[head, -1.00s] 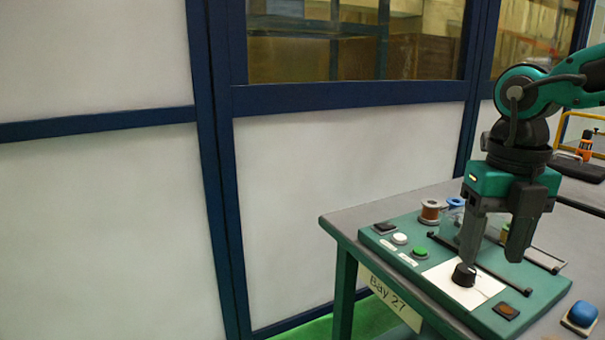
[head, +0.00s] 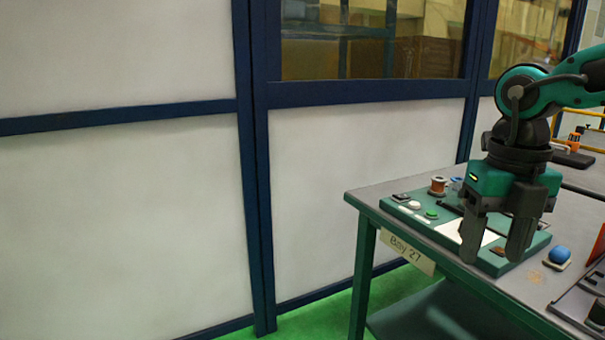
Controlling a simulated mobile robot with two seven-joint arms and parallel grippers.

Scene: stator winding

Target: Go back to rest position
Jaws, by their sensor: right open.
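My right gripper (head: 492,250) hangs at the right of the head view with its two dark fingers apart and nothing between them. It points down in front of the green control panel (head: 408,215) and hides part of it. The black knob on the panel's white plate (head: 448,229) cannot be seen from here. My left gripper is not in view.
The panel lies on a grey table (head: 367,193) labelled "Bay 27" (head: 407,252). It bears a white button (head: 413,205), a green button (head: 431,214) and a copper spool (head: 437,186). A blue button (head: 559,254) stands nearer. Blue-framed white wall panels (head: 120,210) fill the left; green floor (head: 322,314) shows between.

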